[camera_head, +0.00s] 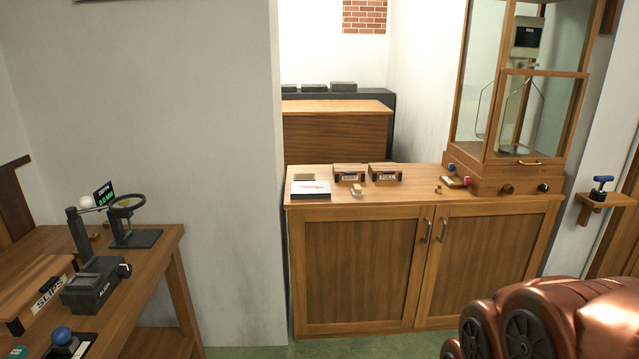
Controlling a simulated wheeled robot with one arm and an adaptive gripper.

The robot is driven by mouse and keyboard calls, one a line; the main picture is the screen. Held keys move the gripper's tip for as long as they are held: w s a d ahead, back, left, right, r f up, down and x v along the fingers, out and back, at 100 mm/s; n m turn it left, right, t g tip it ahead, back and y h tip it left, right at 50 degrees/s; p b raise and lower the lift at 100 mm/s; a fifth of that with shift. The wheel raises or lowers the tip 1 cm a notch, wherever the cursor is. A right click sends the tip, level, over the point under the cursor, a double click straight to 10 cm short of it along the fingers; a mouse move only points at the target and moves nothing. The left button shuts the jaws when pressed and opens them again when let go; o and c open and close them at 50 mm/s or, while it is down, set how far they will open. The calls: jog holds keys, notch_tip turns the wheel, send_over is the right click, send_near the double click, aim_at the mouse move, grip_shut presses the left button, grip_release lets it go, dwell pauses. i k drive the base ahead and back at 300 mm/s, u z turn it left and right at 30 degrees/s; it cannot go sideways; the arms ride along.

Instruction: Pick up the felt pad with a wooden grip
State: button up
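A small block with a pale lower part and a tan, wood-like top (356,190) lies on the cabinet top, near its front edge. It looks like the felt pad with a wooden grip, but it is too small to be sure. It sits just in front of the left one of two labelled boxes and right of a white card. Copper-coloured parts of my arm fill the lower right corner, well in front of the cabinet and apart from the block. My gripper's fingers do not show.
The cabinet (360,275) holds a white card (311,189), two boxes (349,173) (385,173) and a glass-fronted balance case (535,120). A wooden bench (150,260) with instruments stands at left. Green floor shows before the cabinet. A shelf (607,200) bears a blue-topped tool.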

aim_at(357, 190)
jog(key=u, duration=0.1)
jog(key=i, duration=1.75)
jog(key=u, duration=0.35)
jog(key=i, duration=1.1)
jog(key=u, duration=0.2)
